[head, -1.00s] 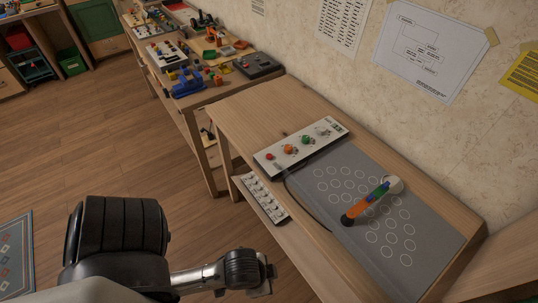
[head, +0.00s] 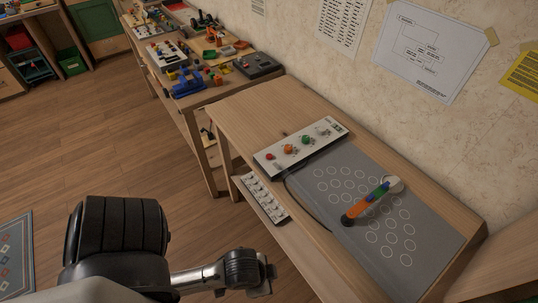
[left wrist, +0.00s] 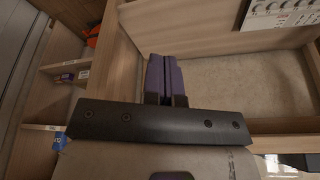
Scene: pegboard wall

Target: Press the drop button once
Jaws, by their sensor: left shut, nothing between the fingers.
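A white control panel (head: 300,148) lies on the wooden bench at the back edge of a grey mat. It carries a red button (head: 269,156), an orange button (head: 288,149), a green button (head: 305,140) and small controls at its right end. Its labels are too small to read, so I cannot tell which is the drop button. My left gripper (left wrist: 164,75) shows in the left wrist view, its purple fingers shut together and empty, with wooden surfaces beyond. No fingertips show in the head view, where dark and silver arm parts fill the bottom left. My right gripper is not in view.
The grey mat (head: 335,207) has rows of white circles. A bar with coloured sections (head: 377,193) lies across it, between a pale disc (head: 394,184) and a dark end (head: 347,220). A white strip (head: 264,197) sits below the bench top. Another cluttered table stands behind.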

